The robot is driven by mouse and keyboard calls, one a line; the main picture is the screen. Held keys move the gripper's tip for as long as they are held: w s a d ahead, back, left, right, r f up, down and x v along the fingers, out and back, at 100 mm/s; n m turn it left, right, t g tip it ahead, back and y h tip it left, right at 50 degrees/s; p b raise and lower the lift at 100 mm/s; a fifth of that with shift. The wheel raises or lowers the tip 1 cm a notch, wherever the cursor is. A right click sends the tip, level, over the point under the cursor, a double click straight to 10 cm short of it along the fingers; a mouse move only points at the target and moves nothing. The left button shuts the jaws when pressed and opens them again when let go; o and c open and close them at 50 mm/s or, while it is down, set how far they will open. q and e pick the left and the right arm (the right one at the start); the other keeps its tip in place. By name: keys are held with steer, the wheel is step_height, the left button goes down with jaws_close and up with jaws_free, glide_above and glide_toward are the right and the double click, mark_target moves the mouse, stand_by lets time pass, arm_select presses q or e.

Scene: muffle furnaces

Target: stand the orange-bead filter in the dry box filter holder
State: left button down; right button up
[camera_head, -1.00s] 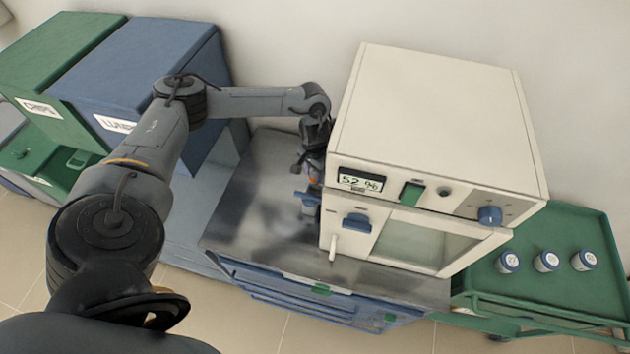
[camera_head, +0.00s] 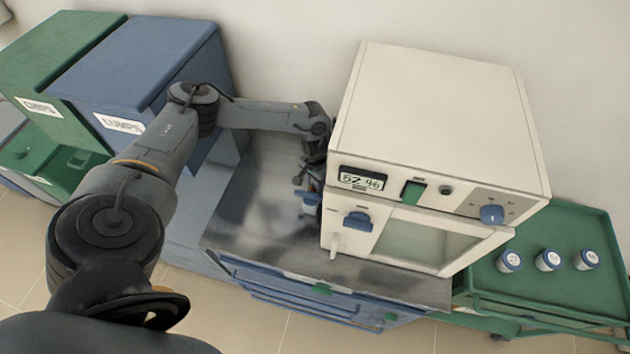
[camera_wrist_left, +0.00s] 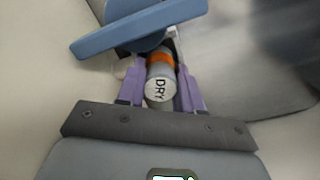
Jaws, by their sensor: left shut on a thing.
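The orange-bead filter (camera_wrist_left: 160,80) is a small grey cylinder with an orange band and a white end marked DRY. In the left wrist view it sits between the purple fingers of my left gripper (camera_wrist_left: 161,84), which is shut on it. A blue plate-like part (camera_wrist_left: 140,28), perhaps the filter holder, lies just past the filter's far end; I cannot tell whether they touch. In the head view my left gripper (camera_head: 306,178) is close against the left side of the white dry box (camera_head: 430,110), by a blue part (camera_head: 312,198). The filter is mostly hidden there.
The dry box has a display, a blue latch (camera_head: 358,222) and a windowed door. It stands on a steel-topped cabinet (camera_head: 250,215). A green cart (camera_head: 540,290) with several lidded jars is right; blue and green bins (camera_head: 130,70) are left behind my arm.

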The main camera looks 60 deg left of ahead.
arm_select(q)
steer(key=shift+f, duration=0.25)
steer(key=shift+f, duration=0.35)
steer(key=c, duration=0.7)
jaws_free()
steer(key=shift+c, duration=0.2)
steer(key=shift+r, duration=0.1)
step_height(320, 180, up, 13)
steer(key=p, duration=0.1)
